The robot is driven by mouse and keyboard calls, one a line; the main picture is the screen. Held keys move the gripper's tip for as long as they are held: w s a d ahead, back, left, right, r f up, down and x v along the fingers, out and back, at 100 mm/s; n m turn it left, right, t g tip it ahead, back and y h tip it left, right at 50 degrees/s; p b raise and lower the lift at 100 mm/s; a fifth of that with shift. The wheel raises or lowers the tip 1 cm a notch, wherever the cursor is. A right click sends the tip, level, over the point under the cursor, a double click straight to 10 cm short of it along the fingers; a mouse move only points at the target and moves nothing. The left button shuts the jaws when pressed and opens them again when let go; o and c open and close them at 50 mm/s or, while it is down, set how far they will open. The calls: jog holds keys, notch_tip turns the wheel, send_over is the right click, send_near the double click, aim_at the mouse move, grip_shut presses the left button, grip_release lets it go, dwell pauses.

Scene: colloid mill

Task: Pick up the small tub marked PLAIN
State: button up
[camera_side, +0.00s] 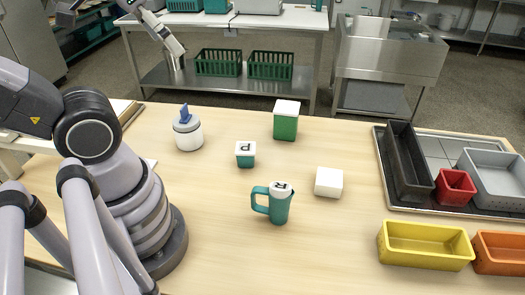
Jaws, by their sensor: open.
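A small teal tub (245,158) with a white lid stands upright in the middle of the wooden table. Its lid bears one dark letter that looks like a P, turned in the picture; the full word PLAIN cannot be read. It stands clear of the things around it. My arm rises from its base at the left of the table, well apart from the tub. My gripper cannot be made out in this view, and nothing touches the tub.
Around the tub stand a white jar (188,137) with a blue top, a green white-topped box (285,124), a white block (328,183) and a teal jug (280,208). Yellow (427,258) and orange (500,262) bins and a dark tray (392,202) fill the right side.

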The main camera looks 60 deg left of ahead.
jog(key=n+h, duration=1.1)
jog(key=n, duration=0.9)
send_over(246, 156)
jog(key=s+a, duration=0.2)
notch_tip(246, 156, down, 26)
jog(key=r, duration=0.1)
jog(key=a+f+n+t+y, duration=0.1)
jog(key=f+n, duration=0.1)
jog(key=f, duration=0.2)
jog(key=s+a+f+n+t, duration=0.1)
jog(key=a+f+n+t, duration=0.1)
jog(key=f+n, duration=0.1)
jog(key=s+a+f+n+t+y, duration=0.1)
jog(key=f+n+t, duration=0.1)
jog(key=f, duration=0.3)
jog(key=shift+a+f+n+y, duration=0.2)
jog(key=shift+a+n+y, duration=0.1)
jog(key=shift+n, duration=0.4)
jog(key=shift+w+d+f, duration=0.15)
jog(key=shift+w+f, duration=0.1)
jog(key=shift+f, duration=0.05)
jog(key=x, duration=0.6)
jog(key=shift+w+d+f, duration=0.15)
jog(key=shift+w+d, duration=0.05)
jog(key=shift+w, duration=0.15)
jog(key=c, duration=1.3)
